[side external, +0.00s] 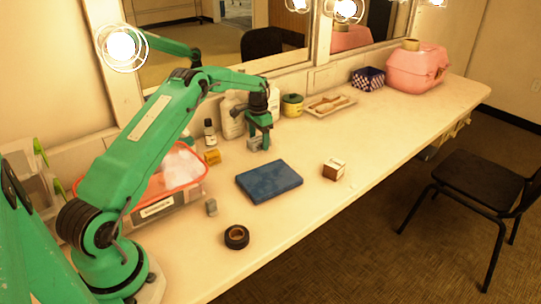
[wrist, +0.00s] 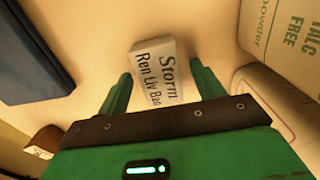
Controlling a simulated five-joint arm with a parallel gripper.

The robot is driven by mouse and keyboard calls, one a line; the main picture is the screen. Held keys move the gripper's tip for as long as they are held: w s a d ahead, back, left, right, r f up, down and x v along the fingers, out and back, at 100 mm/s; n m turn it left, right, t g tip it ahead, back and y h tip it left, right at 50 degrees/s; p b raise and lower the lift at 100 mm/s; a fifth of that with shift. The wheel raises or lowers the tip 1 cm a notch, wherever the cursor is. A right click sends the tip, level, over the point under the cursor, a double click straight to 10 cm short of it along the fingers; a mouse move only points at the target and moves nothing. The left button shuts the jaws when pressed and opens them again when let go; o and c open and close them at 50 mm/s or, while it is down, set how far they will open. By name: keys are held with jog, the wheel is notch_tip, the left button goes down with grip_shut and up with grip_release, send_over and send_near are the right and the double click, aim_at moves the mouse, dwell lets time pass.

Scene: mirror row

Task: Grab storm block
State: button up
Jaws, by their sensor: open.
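The storm block is a small pale grey block with dark lettering reading "Storm" and more names (wrist: 158,72). In the wrist view it lies on the counter between the two green fingers, with a gap on each side. In the side view the block (side external: 254,144) shows partly, behind and beside the fingers. My gripper (side external: 260,138) is open and low over the counter at the block; its fingers also show in the wrist view (wrist: 162,84). Whether the fingers are fully down around the block I cannot tell.
A blue pad (side external: 268,181) lies in front of my gripper. White bottles (side external: 233,115) stand close behind; a talc-free powder container shows in the wrist view (wrist: 290,40). A yellow block (side external: 212,156), grey cube (side external: 211,207), tape roll (side external: 236,237) and brown-white block (side external: 334,168) lie around.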

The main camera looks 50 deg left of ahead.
aim_at(260, 139)
jog(key=shift+f, duration=0.1)
dwell(0.4)
jog(key=c, duration=1.1)
jog(key=shift+r, duration=0.2)
jog(key=shift+r, duration=0.55)
jog(key=r, duration=0.3)
jog(key=shift+d, duration=0.2)
jog(key=d+r, duration=0.2)
jog(key=d, duration=0.1)
jog(key=d+r, duration=0.2)
jog(key=d, duration=0.2)
jog(key=s+d+r, duration=0.1)
jog(key=d+r, duration=0.1)
jog(key=d, duration=0.2)
jog(key=shift+s+d+r, duration=0.1)
jog(key=shift+r, duration=0.2)
